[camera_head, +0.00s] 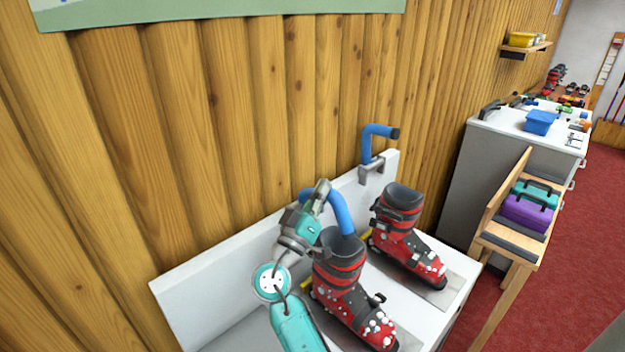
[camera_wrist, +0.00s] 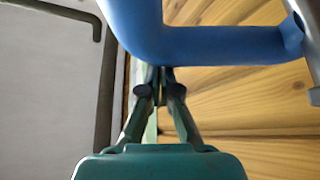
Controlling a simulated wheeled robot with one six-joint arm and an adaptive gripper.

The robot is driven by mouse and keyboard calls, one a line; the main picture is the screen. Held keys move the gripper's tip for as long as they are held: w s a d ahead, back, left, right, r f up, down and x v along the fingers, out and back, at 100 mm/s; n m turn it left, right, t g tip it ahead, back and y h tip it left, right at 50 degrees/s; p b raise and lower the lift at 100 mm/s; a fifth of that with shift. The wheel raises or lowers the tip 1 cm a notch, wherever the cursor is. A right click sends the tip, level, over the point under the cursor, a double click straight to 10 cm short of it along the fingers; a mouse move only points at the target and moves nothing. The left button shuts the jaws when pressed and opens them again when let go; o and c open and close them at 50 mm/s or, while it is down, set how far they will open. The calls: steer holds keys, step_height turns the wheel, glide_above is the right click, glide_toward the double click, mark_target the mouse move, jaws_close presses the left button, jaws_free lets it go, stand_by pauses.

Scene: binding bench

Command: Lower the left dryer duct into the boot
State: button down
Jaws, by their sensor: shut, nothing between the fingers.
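The left dryer duct (camera_head: 341,212) is a bent blue tube. Its lower leg points down and meets the cuff of the left boot (camera_head: 339,285), a red and black ski boot standing on the bench; how deep it sits in the cuff is hidden. In the wrist view the blue duct (camera_wrist: 225,45) bends across the top, with a grey metal part at its right end. My gripper (camera_wrist: 160,74) is shut and empty, its fingertips close to the duct's bend; I cannot tell whether they touch. In the head view my arm's end is left of the duct and partly covers it.
The right duct (camera_head: 368,145) is raised on its bracket above the right boot (camera_head: 402,240). The white bench (camera_head: 225,291) has an upright back panel against the wooden wall. Toolboxes (camera_head: 527,212) sit on a wooden stand to the right, beside open red floor (camera_head: 560,270).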

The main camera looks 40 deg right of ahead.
mark_target(335, 210)
steer(key=s+f+m+g, duration=0.1)
steer(key=m, duration=0.1)
steer(key=f+m+g+h, duration=0.1)
steer(key=m, duration=0.1)
steer(key=s+f+m+g, duration=0.1)
steer(key=m+g, duration=0.1)
steer(key=shift+s+f, duration=0.15)
steer(key=shift+s, duration=0.2)
steer(key=shift+s+f+m+g+h, duration=0.3)
steer(key=shift+s+f+m+g, duration=0.15)
steer(key=shift+f, duration=0.3)
steer(key=shift+f+t, duration=0.2)
steer(key=shift+t, duration=0.15)
steer(key=shift+r, duration=0.3)
steer(key=a+f, duration=0.1)
steer(key=a, duration=0.8)
steer(key=shift+s+a+f, duration=0.15)
steer(key=shift+a, duration=0.05)
